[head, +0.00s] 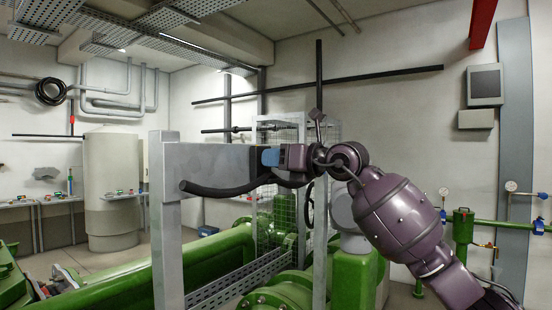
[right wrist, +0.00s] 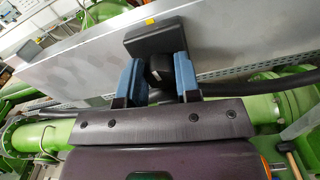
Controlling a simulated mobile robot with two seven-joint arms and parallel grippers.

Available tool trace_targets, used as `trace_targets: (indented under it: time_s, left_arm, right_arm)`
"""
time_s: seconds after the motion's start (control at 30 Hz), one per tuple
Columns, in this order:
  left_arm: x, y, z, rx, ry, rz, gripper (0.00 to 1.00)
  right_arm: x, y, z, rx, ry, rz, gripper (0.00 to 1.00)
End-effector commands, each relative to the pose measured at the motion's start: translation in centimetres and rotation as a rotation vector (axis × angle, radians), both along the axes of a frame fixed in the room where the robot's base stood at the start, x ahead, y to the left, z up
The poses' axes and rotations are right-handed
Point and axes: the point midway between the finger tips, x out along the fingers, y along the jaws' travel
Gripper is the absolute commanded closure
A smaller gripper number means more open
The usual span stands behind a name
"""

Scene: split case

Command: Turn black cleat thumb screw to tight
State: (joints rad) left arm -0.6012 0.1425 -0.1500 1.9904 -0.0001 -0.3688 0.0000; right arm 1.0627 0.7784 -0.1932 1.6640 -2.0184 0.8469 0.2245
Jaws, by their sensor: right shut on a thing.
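The black cleat (right wrist: 154,38) is a dark block on the grey metal plate in the right wrist view. Its black thumb screw (right wrist: 160,72) stands out from it toward my wrist camera. My right gripper (right wrist: 158,78) has its two blue fingers on either side of the screw and is shut on it. In the head view my right gripper (head: 270,157) is at the right part of the grey crossbar, and its fingers hide the screw. How tight the screw is cannot be told. My left gripper is not in view.
A thick black cable (head: 228,191) runs below the grey crossbar (head: 212,158), which joins a grey post (head: 166,240). A wire mesh cage (head: 273,205) stands behind. Green pipes (head: 120,282) lie below and a green valve stand (head: 463,235) is at the right.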

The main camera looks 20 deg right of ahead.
Motion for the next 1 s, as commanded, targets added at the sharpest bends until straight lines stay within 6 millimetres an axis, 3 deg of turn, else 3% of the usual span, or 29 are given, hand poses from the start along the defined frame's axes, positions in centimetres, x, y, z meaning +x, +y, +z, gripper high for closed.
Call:
trace_targets:
  time_s: [0.63,0.67,0.73,1.0]
  left_arm:
    - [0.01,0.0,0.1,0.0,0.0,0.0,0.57]
    - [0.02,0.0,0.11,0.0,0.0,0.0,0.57]
    - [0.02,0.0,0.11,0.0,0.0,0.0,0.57]
    - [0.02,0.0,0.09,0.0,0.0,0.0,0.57]
  right_arm:
    - [0.02,0.01,-0.09,0.041,0.035,0.0,0.93]
    - [0.01,0.01,-0.09,0.041,0.035,0.0,0.68]
    - [0.01,0.01,-0.09,0.041,0.035,0.0,0.58]
    - [-0.04,-0.03,-0.04,0.041,0.033,0.0,0.58]
